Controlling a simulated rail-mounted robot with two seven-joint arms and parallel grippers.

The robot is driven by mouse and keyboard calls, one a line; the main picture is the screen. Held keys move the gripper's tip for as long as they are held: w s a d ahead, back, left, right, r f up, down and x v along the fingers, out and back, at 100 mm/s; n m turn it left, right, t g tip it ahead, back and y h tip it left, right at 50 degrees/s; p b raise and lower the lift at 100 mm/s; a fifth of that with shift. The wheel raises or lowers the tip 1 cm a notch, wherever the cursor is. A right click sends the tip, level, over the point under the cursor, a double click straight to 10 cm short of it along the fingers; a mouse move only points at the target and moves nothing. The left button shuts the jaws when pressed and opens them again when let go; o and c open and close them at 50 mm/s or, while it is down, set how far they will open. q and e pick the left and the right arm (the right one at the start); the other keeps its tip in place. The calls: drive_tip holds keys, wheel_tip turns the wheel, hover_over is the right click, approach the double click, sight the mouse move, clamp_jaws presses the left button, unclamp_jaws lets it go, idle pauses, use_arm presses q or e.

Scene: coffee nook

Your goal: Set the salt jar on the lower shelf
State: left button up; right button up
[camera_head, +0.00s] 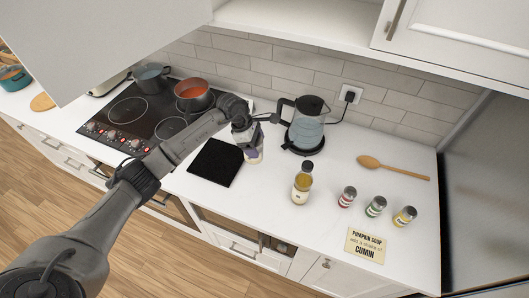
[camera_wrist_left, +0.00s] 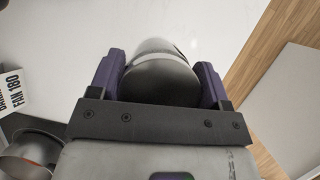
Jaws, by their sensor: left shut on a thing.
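My left gripper (camera_head: 250,141) is shut on a small jar, taken to be the salt jar (camera_head: 256,157), just right of the black square pad. In the left wrist view the jar (camera_wrist_left: 160,78) sits between the purple fingers of the gripper (camera_wrist_left: 160,85), showing a dark round lid and a pale body. Its label is hidden, and I cannot tell whether its base touches the counter. The open wall cabinet's white lower shelf (camera_head: 305,18) shows at the top. My right gripper is not in view.
A kettle (camera_head: 306,130) stands close right of the gripper; an oil bottle (camera_head: 302,184) is nearer the front. A red-filled pot (camera_head: 194,97) is on the hob. An open cabinet door (camera_head: 100,35) hangs upper left.

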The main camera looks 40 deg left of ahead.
use_arm(q)
wheel_tip(320, 180, down, 5)
drive_tip(key=shift+r+p, duration=0.1)
drive_tip(key=shift+p, duration=0.25)
drive_tip(key=shift+f, duration=2.5)
drive_tip(key=shift+f, duration=0.1)
drive_tip(key=shift+f, duration=0.1)
drive_tip(key=o, duration=1.1)
